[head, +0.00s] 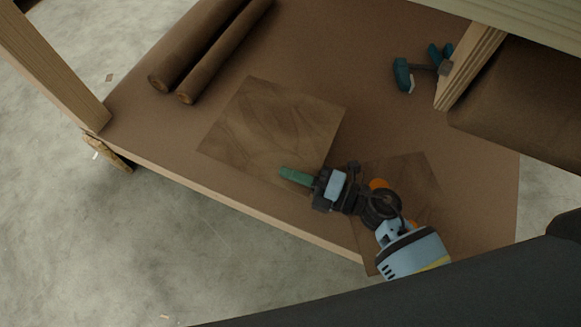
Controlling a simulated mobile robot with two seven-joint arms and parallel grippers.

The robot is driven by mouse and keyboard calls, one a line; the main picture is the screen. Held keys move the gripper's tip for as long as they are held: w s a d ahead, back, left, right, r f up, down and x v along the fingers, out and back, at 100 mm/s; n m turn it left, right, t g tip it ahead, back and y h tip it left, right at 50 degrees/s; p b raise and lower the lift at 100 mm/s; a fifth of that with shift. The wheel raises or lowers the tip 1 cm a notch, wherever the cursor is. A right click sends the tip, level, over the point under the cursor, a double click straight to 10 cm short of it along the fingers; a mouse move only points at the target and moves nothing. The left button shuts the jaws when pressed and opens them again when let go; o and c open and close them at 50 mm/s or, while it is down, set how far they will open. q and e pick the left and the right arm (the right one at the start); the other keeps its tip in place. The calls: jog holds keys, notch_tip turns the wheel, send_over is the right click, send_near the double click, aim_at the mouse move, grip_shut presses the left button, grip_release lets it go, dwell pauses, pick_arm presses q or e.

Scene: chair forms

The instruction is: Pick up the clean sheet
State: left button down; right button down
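Two thin brown square sheets lie flat on the brown-covered table (160,130). The left sheet (262,118) shows darker swirling marks across it. The right sheet (415,175) looks plainer, but my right arm hides much of it, so I cannot tell for sure whether it is clean. My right gripper (296,176) has green fingers that point left, over or beside the lower right edge of the left sheet. The fingers overlap in this view, so their gap does not show, nor whether they touch the sheet. My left gripper is not in view.
Two dark brown rolls (205,50) lie at the table's upper left. A teal clamp or tool (403,74) sits by a wooden post (470,65) at the upper right. Another wooden post (50,65) stands at the left corner. The table between rolls and clamp is clear.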

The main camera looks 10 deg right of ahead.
jog(key=shift+r, duration=0.55)
jog(key=shift+r+p, duration=0.95)
jog(key=shift+p, duration=0.1)
jog(key=s+d+r+p, duration=0.1)
jog(key=s+d+p, duration=0.3)
jog(key=s+d, duration=0.5)
jog(key=s, duration=0.4)
jog(key=shift+d+r+p, duration=0.2)
jog(key=shift+d+p, duration=0.05)
jog(key=shift+p, duration=0.05)
